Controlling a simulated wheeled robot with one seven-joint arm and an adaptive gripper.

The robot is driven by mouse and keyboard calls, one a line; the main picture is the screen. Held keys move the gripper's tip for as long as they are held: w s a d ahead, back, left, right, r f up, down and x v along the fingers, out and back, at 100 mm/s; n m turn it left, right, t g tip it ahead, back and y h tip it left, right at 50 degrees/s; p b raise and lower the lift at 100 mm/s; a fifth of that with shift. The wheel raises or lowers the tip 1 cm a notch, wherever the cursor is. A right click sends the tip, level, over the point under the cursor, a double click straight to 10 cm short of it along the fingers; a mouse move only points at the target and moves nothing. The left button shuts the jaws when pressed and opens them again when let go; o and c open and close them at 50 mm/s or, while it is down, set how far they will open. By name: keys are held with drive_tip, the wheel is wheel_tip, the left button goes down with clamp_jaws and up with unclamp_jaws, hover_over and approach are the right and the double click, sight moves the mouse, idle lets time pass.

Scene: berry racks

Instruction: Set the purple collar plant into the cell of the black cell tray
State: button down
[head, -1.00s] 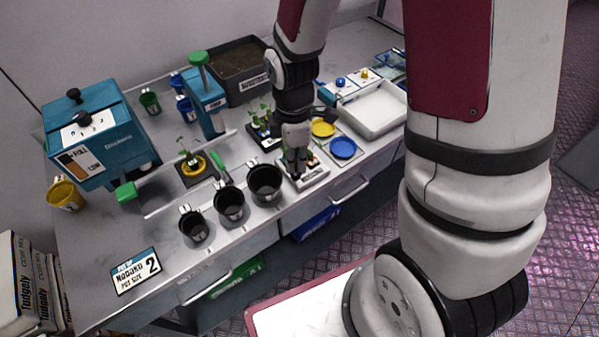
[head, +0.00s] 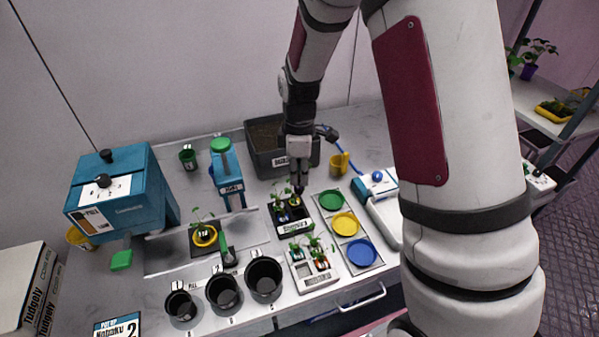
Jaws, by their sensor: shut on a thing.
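The black cell tray (head: 296,229) stands on the bench in the middle of the head view, with small green plants in it. My gripper (head: 298,188) points down over the tray's back right part. It is shut on a small plant, seemingly the purple collar plant (head: 294,201), low at the tray. The fingers and leaves hide much of its collar. I cannot tell whether its base is inside a cell or just above it.
A white tray (head: 318,284) with more seedlings stands in front. Green, yellow and blue dishes (head: 361,252) lie to the right. Black pots (head: 223,294) line the front left. A dark soil bin (head: 262,160) stands behind, and a blue press (head: 228,176) to the left.

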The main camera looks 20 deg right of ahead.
drive_tip(key=shift+f+b, duration=1.55)
drive_tip(key=shift+f, duration=4.15)
drive_tip(key=c, duration=1.6)
unclamp_jaws()
drive_tip(key=shift+r+p, duration=1.4)
drive_tip(key=shift+r, duration=3.1)
